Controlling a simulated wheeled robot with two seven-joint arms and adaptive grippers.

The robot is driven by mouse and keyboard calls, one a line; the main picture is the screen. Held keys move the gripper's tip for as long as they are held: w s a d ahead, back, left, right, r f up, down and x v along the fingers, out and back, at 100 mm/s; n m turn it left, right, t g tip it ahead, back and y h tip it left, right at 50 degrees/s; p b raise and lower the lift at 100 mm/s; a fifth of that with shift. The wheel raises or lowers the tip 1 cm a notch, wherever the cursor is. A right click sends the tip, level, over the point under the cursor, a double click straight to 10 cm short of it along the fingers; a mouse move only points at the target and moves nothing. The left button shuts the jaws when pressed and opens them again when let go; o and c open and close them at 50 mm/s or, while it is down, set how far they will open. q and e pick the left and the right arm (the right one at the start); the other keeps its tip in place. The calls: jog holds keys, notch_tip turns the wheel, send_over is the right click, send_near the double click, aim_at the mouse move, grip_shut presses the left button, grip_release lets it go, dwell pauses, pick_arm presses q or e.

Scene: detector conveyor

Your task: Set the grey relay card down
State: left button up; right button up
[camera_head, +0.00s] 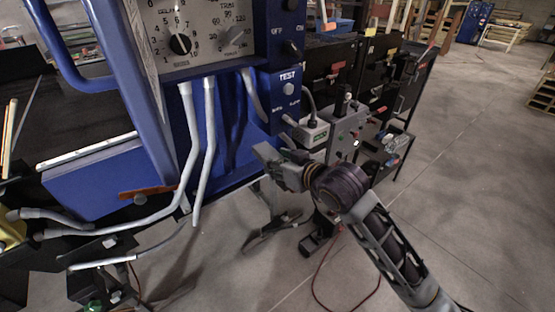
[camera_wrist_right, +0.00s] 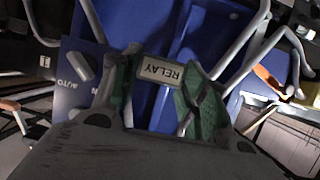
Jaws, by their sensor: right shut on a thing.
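My right gripper (camera_head: 278,168) reaches in from the lower right in the head view. It is in front of the blue machine, below the TEST panel. In the right wrist view its two green-padded fingers (camera_wrist_right: 160,92) are shut on the grey relay card (camera_wrist_right: 160,72). The card's pale label reads RELAY and shows upside down between the fingertips. Most of the card is hidden by the gripper, and I cannot make it out clearly in the head view. I cannot tell whether the card touches anything below. I do not see my left gripper.
The blue machine (camera_head: 235,130) carries a dial panel (camera_head: 200,35) and a TEST panel (camera_head: 287,88). Grey hoses (camera_head: 208,140) hang in front of it. The floor at right is mostly clear.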

jog(key=f+n+g+y, duration=0.1)
jog(key=d+f+n+g+y, duration=0.1)
jog(key=n+g, duration=0.1)
jog(key=s+f+n+g+y, duration=0.1)
jog(key=n+y, duration=0.1)
jog(key=shift+d+f, duration=0.3)
jog(key=shift+d, duration=0.1)
dwell(0.8)
jog(key=shift+f+g, duration=0.1)
jog(key=shift+g, duration=0.2)
jog(key=shift+s+d+f+n+g+y, duration=0.2)
jog(key=shift+d+f+n+g+y, duration=0.25)
jog(key=shift+n+g, duration=0.5)
jog(key=shift+s+d+f+n+g+y, duration=0.15)
jog(key=shift+f+n+g+y, duration=0.15)
jog(key=shift+f+n+g, duration=0.55)
jog(key=shift+s+d+f+n+g+y, duration=0.25)
jog(key=shift+f+n+g+y, duration=0.15)
jog(key=shift+n+g, duration=0.65)
pick_arm(q)
jog(key=shift+o, duration=0.3)
